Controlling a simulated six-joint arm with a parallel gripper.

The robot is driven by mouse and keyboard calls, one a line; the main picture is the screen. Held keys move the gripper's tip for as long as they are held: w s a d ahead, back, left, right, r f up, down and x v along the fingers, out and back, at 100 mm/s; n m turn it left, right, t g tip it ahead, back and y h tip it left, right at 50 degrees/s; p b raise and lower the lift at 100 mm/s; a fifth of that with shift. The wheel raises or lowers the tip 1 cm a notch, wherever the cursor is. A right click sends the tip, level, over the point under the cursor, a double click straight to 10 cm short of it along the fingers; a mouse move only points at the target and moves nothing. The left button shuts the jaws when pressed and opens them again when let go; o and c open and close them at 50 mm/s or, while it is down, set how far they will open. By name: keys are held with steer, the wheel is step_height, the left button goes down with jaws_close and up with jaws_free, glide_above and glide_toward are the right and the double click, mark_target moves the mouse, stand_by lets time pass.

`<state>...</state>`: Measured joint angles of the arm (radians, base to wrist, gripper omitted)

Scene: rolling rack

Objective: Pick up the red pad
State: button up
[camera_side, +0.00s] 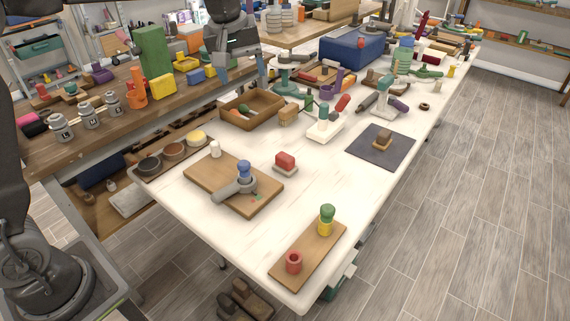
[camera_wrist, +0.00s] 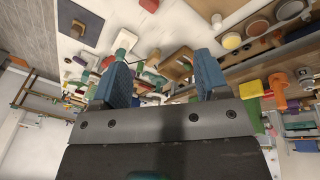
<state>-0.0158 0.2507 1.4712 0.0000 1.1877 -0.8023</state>
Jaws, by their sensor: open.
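The red pad (camera_side: 285,158) is a small red block with a greyish lower part, lying on the white tabletop right of a wooden board. In the wrist view the red pad (camera_wrist: 149,5) shows at the top edge, partly cut off. My gripper (camera_side: 237,76) is up at the back left in the side view, well away from the pad. Its two blue fingers are spread with nothing between them in the wrist view (camera_wrist: 161,58).
The wooden board (camera_side: 205,184) holds a blue-knobbed grey tool (camera_side: 240,178). A brown tray (camera_side: 231,117), a white-based tool (camera_side: 323,132) and a dark mat (camera_side: 360,150) with a wooden block stand behind. A plank (camera_side: 302,262) with coloured pieces lies in front. Table around the pad is clear.

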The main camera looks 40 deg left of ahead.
steer(key=w+f+n+g, duration=0.2)
steer(key=w+f+n, duration=0.3)
steer(key=w+f, duration=0.55)
steer(key=n, duration=0.3)
glide_toward(285, 156)
steer(key=shift+g, duration=0.3)
steer(key=f, duration=1)
steer(key=shift+w+f, duration=0.2)
steer(key=shift+w, duration=0.1)
steer(key=c, duration=1)
